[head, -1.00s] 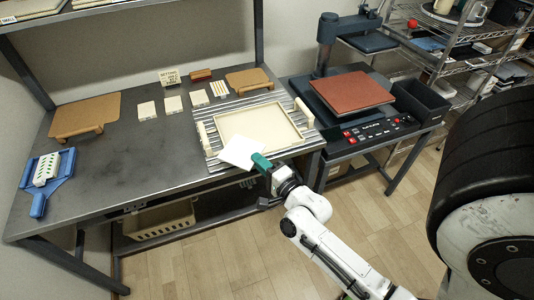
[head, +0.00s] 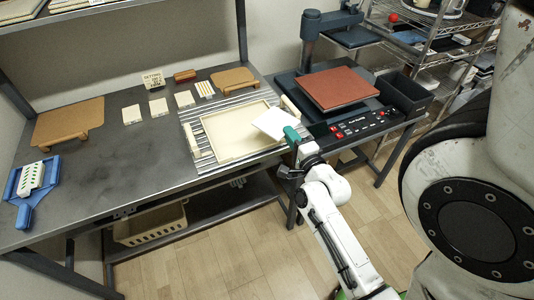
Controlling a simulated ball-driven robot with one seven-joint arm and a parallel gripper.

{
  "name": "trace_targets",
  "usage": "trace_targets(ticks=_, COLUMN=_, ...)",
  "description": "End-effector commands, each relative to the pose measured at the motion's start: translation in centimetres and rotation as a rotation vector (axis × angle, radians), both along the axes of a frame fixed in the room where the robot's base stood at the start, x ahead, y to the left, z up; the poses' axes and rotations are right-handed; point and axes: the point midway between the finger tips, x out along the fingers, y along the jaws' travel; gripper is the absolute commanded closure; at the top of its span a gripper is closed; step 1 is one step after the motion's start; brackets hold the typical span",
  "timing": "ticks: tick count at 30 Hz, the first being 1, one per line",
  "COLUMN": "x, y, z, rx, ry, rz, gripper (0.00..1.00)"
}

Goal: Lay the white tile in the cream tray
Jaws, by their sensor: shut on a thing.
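The white tile (head: 271,123) is held in the green-tipped jaws of my gripper (head: 291,134). It is above the right part of the cream tray (head: 224,150) and hides some of that side. The tile looks slightly tilted and apart from the tray floor. The cream tray is a shallow rimmed tray on a ribbed metal rack (head: 193,121) at the table's right end. The visible part of its floor is bare.
A press with a red-brown plate (head: 336,88) stands to the right of the table. Small pale tiles (head: 158,107) and a sign (head: 152,79) are behind the tray. A blue holder (head: 31,184) and a brown board (head: 68,122) are at left. The table's middle is clear.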

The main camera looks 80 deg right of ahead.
Motion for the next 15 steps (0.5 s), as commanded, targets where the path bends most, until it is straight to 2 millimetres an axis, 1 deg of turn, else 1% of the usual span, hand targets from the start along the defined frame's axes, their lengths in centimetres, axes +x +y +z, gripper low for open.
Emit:
trace_targets(ticks=2, x=1.5, y=0.3, z=-0.3, rx=0.000, ry=0.000, rz=-0.003, gripper=1.00)
trace_targets(ticks=3, x=2.2, y=0.5, z=-1.4, rx=0.002, ry=0.001, rz=-0.001, gripper=1.00)
trace_targets(ticks=6, x=3.6, y=1.0, z=-3.2, rx=0.001, ry=0.001, rz=0.000, gripper=1.00)
trace_targets(ticks=10, x=5.0, y=1.4, z=-5.0, rx=-0.001, ry=0.001, rz=0.000, gripper=1.00)
trace_targets(ticks=15, x=5.8, y=1.6, z=-6.0, rx=-0.002, ry=-0.001, rz=-0.001, gripper=1.00)
